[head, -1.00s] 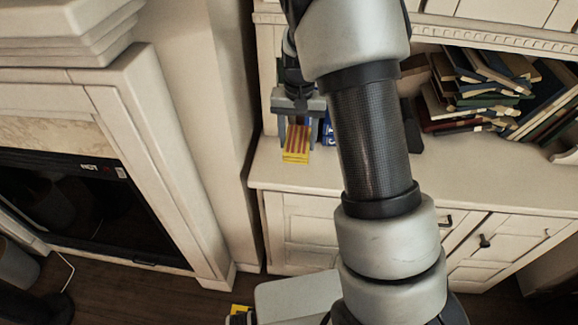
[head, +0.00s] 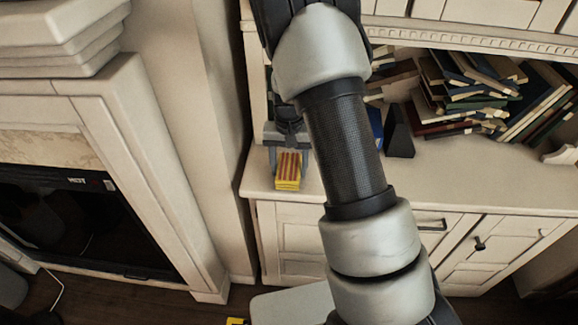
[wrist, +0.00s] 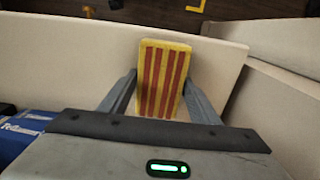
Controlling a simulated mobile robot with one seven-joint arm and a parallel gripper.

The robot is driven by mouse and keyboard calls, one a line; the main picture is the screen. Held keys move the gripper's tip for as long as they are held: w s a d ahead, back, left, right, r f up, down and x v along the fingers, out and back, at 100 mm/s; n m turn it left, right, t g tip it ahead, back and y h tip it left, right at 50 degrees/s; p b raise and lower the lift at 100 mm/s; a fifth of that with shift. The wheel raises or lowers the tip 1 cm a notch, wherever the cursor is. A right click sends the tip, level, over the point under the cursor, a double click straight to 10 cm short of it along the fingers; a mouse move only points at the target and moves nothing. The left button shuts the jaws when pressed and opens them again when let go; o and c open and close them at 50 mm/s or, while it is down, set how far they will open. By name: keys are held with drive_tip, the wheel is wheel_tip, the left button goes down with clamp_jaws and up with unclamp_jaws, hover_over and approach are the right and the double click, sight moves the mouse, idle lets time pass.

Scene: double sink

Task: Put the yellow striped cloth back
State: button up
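The yellow striped cloth (head: 287,172), a block-like yellow piece with red stripes, shows over the left front of the cabinet top. It also shows in the wrist view (wrist: 163,82), pointing away from my gripper. My gripper (head: 288,160) has one finger along each side of the cloth and appears shut on it. In the wrist view the fingers (wrist: 161,78) meet both its long edges. Whether the cloth touches the cabinet top or hangs just above it, I cannot tell.
The cabinet top (head: 440,185) has free room at the front right. Piled books (head: 470,95) and a dark wedge-shaped object (head: 398,132) stand behind. A blue box (wrist: 28,130) is left of my gripper in the wrist view. A fireplace (head: 90,215) stands left.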

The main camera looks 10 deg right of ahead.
sight(289, 166)
drive_tip(key=shift+o, duration=1.3)
wheel_tip(289, 166, up, 12)
drive_tip(key=p, duration=0.2)
drive_tip(key=s+r+n+t+y, duration=0.1)
drive_tip(key=s+r+t, duration=0.2)
drive_tip(key=s+r, duration=1)
drive_tip(key=s+r+n+t+h, duration=0.1)
drive_tip(key=s+r, duration=0.4)
drive_tip(key=s, duration=0.7)
drive_tip(key=shift+r+n+t, duration=0.4)
drive_tip(key=shift+n+t, duration=0.4)
